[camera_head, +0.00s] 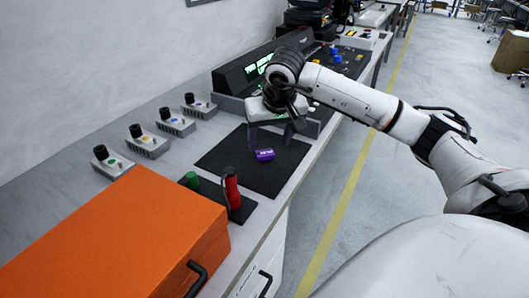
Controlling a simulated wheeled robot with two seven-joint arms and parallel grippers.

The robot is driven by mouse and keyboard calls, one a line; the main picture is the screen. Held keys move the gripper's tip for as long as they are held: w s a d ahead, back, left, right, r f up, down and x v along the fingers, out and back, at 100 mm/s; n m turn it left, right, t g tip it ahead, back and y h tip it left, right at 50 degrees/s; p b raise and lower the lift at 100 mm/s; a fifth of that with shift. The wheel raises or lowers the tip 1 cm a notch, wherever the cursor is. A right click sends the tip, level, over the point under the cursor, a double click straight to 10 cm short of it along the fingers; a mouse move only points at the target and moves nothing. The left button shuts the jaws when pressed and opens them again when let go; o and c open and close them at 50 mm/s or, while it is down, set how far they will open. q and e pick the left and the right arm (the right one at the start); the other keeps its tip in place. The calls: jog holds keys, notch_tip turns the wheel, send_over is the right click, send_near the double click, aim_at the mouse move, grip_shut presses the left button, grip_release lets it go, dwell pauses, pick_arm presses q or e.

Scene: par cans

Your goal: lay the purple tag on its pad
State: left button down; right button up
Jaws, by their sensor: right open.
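The purple tag (264,155) is a small block with pale lettering on its side. It lies on the large black mat (225,155) on the bench. My right gripper (269,141) points down over the mat, just behind the tag in the picture. Its two dark fingers are spread apart with nothing between them. I cannot tell from this view how high the fingertips are above the tag. No pad marked in purple shows, and I cannot tell whether the black mat is the tag's pad. My left gripper is out of view.
A large orange case (125,240) fills the near bench. Beside it, a small dark mat holds a red cylinder (231,188) and a green cap (193,180). Several grey boxes with black knobs (148,145) line the wall side. A black console (240,75) stands behind.

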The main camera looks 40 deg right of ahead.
aim_at(265, 152)
jog(key=x, duration=0.4)
jog(key=shift+w+f, duration=0.25)
jog(key=shift+f, duration=0.1)
jog(key=shift+r, duration=0.1)
jog(key=c, duration=1.2)
